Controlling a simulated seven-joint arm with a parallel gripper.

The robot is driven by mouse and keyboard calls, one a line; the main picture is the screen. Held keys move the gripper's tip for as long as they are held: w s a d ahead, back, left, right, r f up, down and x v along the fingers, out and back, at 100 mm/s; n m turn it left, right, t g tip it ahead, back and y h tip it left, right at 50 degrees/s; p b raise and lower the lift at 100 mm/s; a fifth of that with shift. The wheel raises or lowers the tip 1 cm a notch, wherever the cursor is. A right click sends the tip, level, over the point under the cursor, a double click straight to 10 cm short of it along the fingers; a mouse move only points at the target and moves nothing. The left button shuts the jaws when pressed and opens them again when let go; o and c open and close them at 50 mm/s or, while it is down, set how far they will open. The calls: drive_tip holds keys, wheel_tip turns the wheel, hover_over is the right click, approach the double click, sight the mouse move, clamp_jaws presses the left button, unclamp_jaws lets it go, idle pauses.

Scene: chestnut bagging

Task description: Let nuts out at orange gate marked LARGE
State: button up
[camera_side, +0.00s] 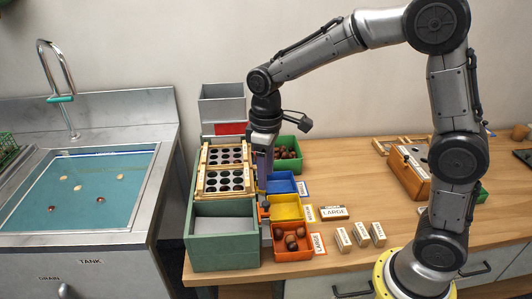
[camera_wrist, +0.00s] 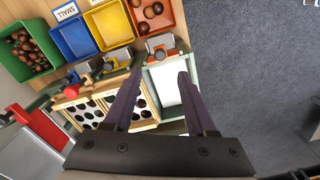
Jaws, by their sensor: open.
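My gripper (camera_side: 263,183) points down over the right side of the green sorter (camera_side: 222,256). In the wrist view its two dark purple fingers (camera_wrist: 160,69) are apart with nothing held between them. The orange gate (camera_wrist: 160,42) with a dark knob lies just beyond the fingertips, between the sorter and the orange bin (camera_wrist: 183,24). In the side view the gate (camera_side: 264,209) is small and partly hidden near the fingers. The orange bin (camera_side: 293,256) holds several brown nuts and stands beside a LARGE label (camera_side: 319,243). The sorter's front compartment (camera_side: 225,224) shows a pale floor and no nuts.
The yellow bin (camera_side: 287,212) and blue bin (camera_side: 281,187) look empty. A green bin (camera_side: 298,143) of nuts stands behind. Small labelled blocks (camera_side: 361,234) and a LARGE block (camera_side: 334,212) lie to the right. A water-filled sink (camera_side: 90,185) is at left.

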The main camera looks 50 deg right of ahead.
wheel_tip(320, 180, up, 6)
drive_tip(key=shift+f, duration=0.1)
idle(0.4)
drive_tip(key=s+d+r+m+t, duration=0.1)
drive_tip(key=s+d+r+t, duration=0.2)
drive_tip(key=s+r, duration=0.6)
drive_tip(key=s+f+m+t, duration=0.1)
drive_tip(key=s+f, duration=0.2)
drive_tip(key=s, duration=0.3)
drive_tip(key=s+d+f+m+t, duration=0.1)
drive_tip(key=s+f+m, duration=0.1)
drive_tip(key=s, duration=0.4)
drive_tip(key=shift+f+m+t, duration=0.3)
drive_tip(key=shift+f, duration=0.6)
drive_tip(key=shift+d, duration=0.1)
